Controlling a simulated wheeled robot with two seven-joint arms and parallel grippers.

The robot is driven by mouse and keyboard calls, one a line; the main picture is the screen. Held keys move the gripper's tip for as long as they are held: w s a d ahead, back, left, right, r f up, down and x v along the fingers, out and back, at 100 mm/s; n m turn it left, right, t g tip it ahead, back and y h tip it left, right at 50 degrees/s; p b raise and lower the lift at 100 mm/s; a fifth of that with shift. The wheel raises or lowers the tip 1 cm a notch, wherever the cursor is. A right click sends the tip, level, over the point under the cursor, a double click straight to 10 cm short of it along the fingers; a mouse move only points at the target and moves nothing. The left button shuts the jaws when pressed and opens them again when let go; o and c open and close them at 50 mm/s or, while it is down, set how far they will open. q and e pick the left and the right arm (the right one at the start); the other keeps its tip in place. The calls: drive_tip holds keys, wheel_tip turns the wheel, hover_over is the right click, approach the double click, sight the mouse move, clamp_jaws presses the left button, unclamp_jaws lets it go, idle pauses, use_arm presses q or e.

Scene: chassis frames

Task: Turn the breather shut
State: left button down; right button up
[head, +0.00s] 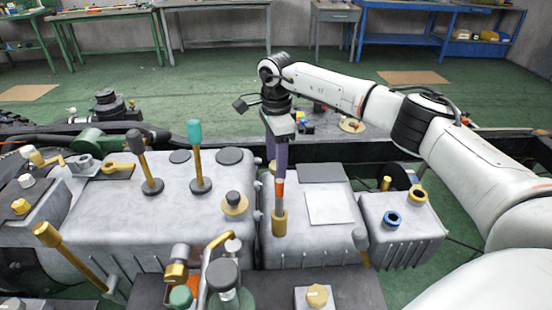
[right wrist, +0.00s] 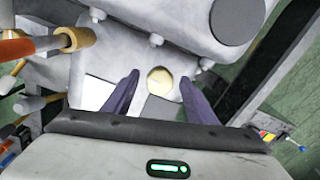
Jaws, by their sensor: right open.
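My right gripper (head: 276,152) points down over the grey housings in the middle of the head view. Its purple fingers are apart in the right wrist view (right wrist: 158,98). A round gold cap (right wrist: 160,80) shows between and beyond the fingertips, with gaps on both sides. It seems to be the breather, though I cannot tell for sure. My left gripper is not in view.
An orange-banded lever in a gold socket (head: 279,222) stands close below my gripper. A teal-topped lever (head: 195,150) and a dark-topped lever (head: 140,155) stand to the left. A blue ring (head: 392,219) and a gold ring (head: 418,194) sit on the right housing. Green floor lies beyond.

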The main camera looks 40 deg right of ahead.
drive_tip(key=c, duration=0.8)
drive_tip(key=shift+c, duration=1.3)
drive_tip(key=shift+m, duration=0.3)
drive_tip(key=m+p, duration=0.1)
drive_tip(key=m, duration=0.2)
drive_tip(key=shift+w+r+m+p, duration=0.1)
drive_tip(key=shift+m+p, duration=0.2)
drive_tip(key=shift+p, duration=0.05)
drive_tip(key=m+p, duration=0.1)
drive_tip(key=m, duration=0.4)
drive_tip(key=shift+d, duration=0.1)
drive_tip(key=m+p, duration=0.1)
drive_tip(key=m, duration=0.3)
drive_tip(key=shift+w+d, duration=0.1)
drive_tip(key=shift+m, duration=2.3)
drive_tip(key=shift+d, duration=0.1)
